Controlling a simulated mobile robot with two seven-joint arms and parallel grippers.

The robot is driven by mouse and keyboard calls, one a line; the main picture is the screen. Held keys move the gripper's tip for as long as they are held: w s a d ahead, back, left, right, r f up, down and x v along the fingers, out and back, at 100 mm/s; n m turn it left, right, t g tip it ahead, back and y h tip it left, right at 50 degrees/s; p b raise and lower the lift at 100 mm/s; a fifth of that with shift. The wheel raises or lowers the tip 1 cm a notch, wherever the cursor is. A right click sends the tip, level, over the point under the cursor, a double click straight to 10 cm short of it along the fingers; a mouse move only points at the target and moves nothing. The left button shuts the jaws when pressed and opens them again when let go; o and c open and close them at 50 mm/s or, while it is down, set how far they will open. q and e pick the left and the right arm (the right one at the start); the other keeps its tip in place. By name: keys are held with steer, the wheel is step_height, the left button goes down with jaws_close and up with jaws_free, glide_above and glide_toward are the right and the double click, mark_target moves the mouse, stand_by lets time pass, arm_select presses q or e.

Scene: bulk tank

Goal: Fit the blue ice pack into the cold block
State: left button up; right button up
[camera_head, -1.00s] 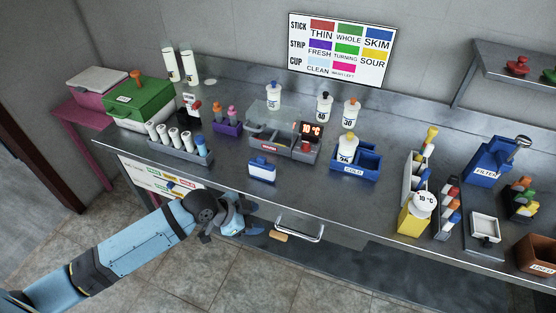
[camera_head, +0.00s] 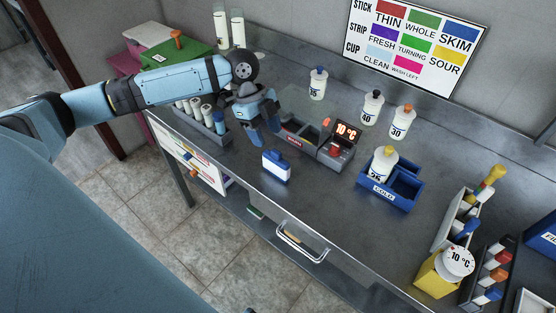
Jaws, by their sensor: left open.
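The blue ice pack (camera_head: 276,166), blue on top with a white lower part, stands upright on the steel counter near its front edge. The cold block (camera_head: 391,191) is a blue box labelled COLD to its right. A white bottle with a yellow cap (camera_head: 382,163) stands in its left compartment; the right compartment looks empty. My left gripper (camera_head: 262,137) is open and empty, fingers pointing down, above the counter behind and slightly left of the ice pack, apart from it. My right gripper is not in view.
A rack of tubes (camera_head: 206,125) is under my left forearm. White bottles (camera_head: 371,107) stand behind. A yellow holder (camera_head: 437,274) and tube racks are at right. The counter between ice pack and drawer edge is clear.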

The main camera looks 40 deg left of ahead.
mark_target(275, 151)
arm_select(q)
steer(key=x, duration=0.4)
steer(key=shift+w, duration=0.1)
steer(key=x, duration=0.5)
steer(key=shift+w+a+f, duration=0.1)
steer(key=shift+w+f, duration=0.15)
steer(key=shift+w, duration=0.15)
jaws_close()
